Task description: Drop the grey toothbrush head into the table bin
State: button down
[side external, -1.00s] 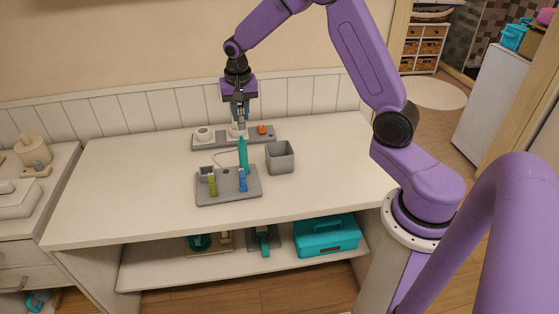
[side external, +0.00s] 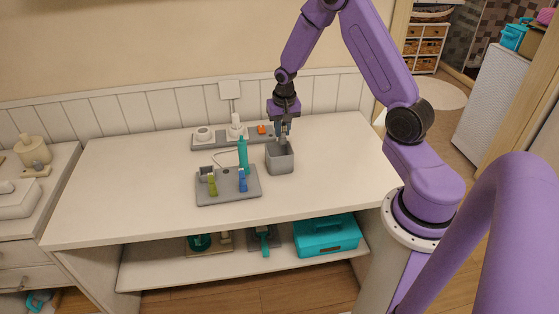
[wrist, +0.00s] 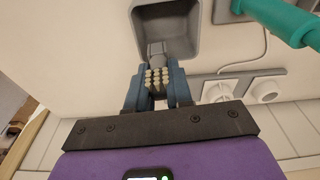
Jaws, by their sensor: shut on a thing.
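The table bin (side external: 280,163) is a small grey square open-topped box on the white table. My gripper (side external: 282,138) points down over the bin's opening. In the wrist view my gripper (wrist: 157,82) is shut on the grey toothbrush head (wrist: 158,76); pale bristles face the camera between the two blue fingers. The head's grey end lies over the near edge of the bin (wrist: 137,22) in that view. In the side view the head is too small to tell clearly from the fingertips.
A grey tray (side external: 215,197) with a teal toothbrush handle (side external: 243,153), a green item (side external: 212,186) and a blue item (side external: 243,181) sits left of the bin. A grey power strip (side external: 215,141) with plugs lies behind. The table's right side is clear.

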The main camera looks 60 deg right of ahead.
jog(key=shift+f, duration=1.25)
jog(key=c, duration=0.9)
grip_release()
jog(key=shift+c, duration=0.2)
jog(key=shift+r, duration=0.1)
notch_tip(320, 180, up, 17)
jog(key=s+a, duration=0.1)
jog(key=s, duration=0.1)
jog(key=shift+a, duration=0.35)
jog(key=shift+a, duration=0.1)
